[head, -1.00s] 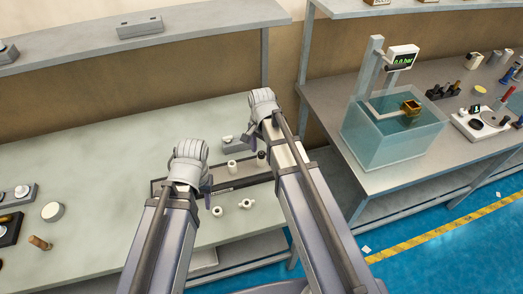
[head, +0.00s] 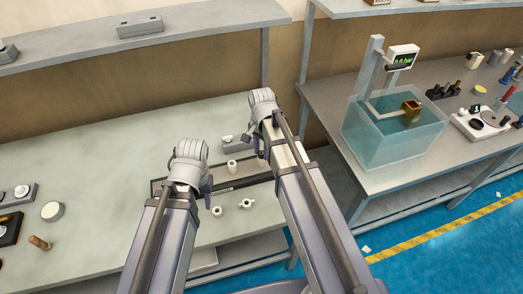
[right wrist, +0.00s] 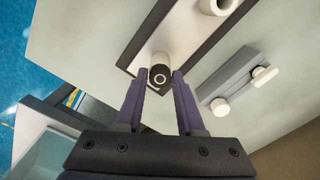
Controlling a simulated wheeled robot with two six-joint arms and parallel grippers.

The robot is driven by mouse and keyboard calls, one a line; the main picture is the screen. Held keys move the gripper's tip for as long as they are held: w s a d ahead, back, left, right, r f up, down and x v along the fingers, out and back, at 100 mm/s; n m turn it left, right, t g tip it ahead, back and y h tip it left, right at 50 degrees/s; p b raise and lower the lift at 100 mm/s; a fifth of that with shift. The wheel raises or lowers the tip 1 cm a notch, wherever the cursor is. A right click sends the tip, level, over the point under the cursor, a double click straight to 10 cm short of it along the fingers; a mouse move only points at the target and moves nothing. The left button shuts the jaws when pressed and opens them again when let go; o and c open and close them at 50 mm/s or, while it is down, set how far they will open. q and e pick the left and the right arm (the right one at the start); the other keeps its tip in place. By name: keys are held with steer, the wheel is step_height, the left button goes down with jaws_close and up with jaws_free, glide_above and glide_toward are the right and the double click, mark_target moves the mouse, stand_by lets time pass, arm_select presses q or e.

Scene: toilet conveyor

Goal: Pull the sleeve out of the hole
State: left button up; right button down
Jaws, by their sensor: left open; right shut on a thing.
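The cylinder is at the pale-topped, dark-edged tray (right wrist: 182,32). How deep it sits in a hole is hidden. My left gripper (head: 206,186) is open and empty over the near left part of the tray.
A white hollow cylinder (head: 232,166) stands on the tray. A grey block with a white knob (right wrist: 229,84) lies beside the tray. Two white fittings (head: 246,203) lie on the table in front. A water tank (head: 395,140) stands on the right bench.

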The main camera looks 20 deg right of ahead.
mark_target(262, 153)
steer(key=c, duration=0.5)
jaws_free()
arm_select(q)
steer(key=shift+r, duration=0.15)
arm_select(e)
steer(key=shift+r, duration=0.15)
arm_select(q)
steer(key=shift+o, duration=0.4)
step_height(262, 153, up, 8)
steer(key=p, duration=0.7)
steer(key=shift+f+p, duration=0.2)
steer(key=shift+p, duration=0.2)
arm_select(e)
step_height(262, 153, up, 8)
steer(key=shift+f, duration=0.25)
